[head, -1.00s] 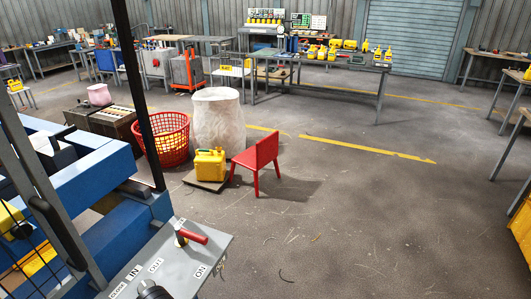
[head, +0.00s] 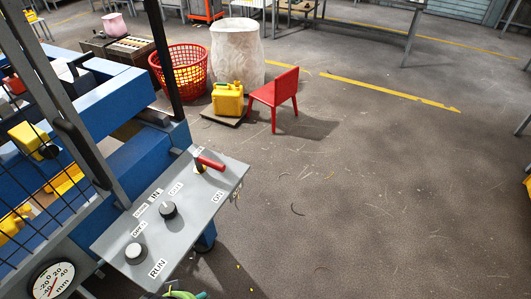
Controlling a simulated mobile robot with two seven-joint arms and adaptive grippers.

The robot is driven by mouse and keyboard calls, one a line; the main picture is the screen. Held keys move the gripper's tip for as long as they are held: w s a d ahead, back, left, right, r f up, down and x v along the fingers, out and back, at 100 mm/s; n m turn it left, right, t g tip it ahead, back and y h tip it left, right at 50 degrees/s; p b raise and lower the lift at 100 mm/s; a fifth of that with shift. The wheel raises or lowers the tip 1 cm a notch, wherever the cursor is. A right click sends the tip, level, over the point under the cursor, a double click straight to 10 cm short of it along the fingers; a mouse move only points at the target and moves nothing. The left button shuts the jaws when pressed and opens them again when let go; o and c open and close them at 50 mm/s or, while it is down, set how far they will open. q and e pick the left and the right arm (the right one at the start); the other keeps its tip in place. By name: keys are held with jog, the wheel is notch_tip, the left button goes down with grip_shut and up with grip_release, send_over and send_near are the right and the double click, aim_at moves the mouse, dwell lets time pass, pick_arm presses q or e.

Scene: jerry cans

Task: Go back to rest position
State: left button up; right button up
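Neither my left nor my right gripper shows in the head view. A yellow jerry can (head: 228,99) stands upright on a low dark platform (head: 207,115) on the floor, left of a small red chair (head: 276,95). Other yellow pieces (head: 33,140) sit inside the blue machine (head: 118,96) at the left, partly hidden by its frame and mesh.
The machine's grey control panel (head: 190,221) has a red-handled lever (head: 208,162) and black knobs. A dial gauge (head: 53,280) is at lower left. A red basket (head: 178,62) and a white sack-like container (head: 237,50) stand behind the can.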

pick_arm(q)
jog(key=s+f+g+b, duration=0.1)
jog(key=s+f, duration=0.1)
jog(key=f, duration=0.9)
jog(key=s+f+b, duration=0.1)
jog(key=s+f, duration=0.1)
jog(key=f, duration=0.9)
jog(key=s+a+f+g+b, duration=0.1)
jog(key=s+a+f, duration=0.2)
jog(key=s+f, duration=1)
jog(key=shift+s+b, duration=0.35)
jog(key=shift+s, duration=0.6)
